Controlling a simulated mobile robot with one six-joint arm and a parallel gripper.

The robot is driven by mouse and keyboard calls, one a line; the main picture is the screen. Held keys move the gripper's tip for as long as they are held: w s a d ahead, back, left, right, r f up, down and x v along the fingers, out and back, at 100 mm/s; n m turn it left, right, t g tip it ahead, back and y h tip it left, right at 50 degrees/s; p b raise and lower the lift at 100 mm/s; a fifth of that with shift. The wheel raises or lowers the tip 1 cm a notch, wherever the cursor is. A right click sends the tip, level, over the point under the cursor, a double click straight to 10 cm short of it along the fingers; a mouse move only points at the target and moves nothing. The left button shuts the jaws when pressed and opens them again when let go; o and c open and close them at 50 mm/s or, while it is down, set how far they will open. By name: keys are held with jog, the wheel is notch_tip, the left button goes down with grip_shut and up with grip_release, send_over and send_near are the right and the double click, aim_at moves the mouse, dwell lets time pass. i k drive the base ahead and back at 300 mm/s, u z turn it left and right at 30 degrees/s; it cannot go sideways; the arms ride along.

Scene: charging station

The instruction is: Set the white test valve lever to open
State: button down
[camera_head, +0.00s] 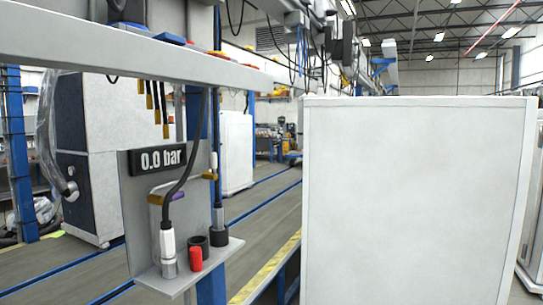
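A grey test panel (137,215) with a black display reading "0.0 bar" (158,159) hangs at the left. A dark hose (187,170) runs down in front of it to a white upright sleeve (167,243) with a metal end on the panel's small shelf (228,248). No part is clearly a white valve lever, so I cannot tell its position. My gripper is not in view.
A red cylinder (196,259) and black sockets stand on the shelf, close to the white sleeve. A grey beam (120,50) crosses above the panel. A large white cabinet (415,200) fills the right side. Open floor (262,205) shows between panel and cabinet.

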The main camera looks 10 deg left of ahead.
aim_at(214, 161)
jog(key=u, duration=0.1)
jog(key=i, duration=0.95)
jog(key=u, duration=0.45)
jog(key=k, duration=0.75)
jog(key=u, duration=0.25)
jog(key=i, duration=0.75)
jog(key=z, duration=0.1)
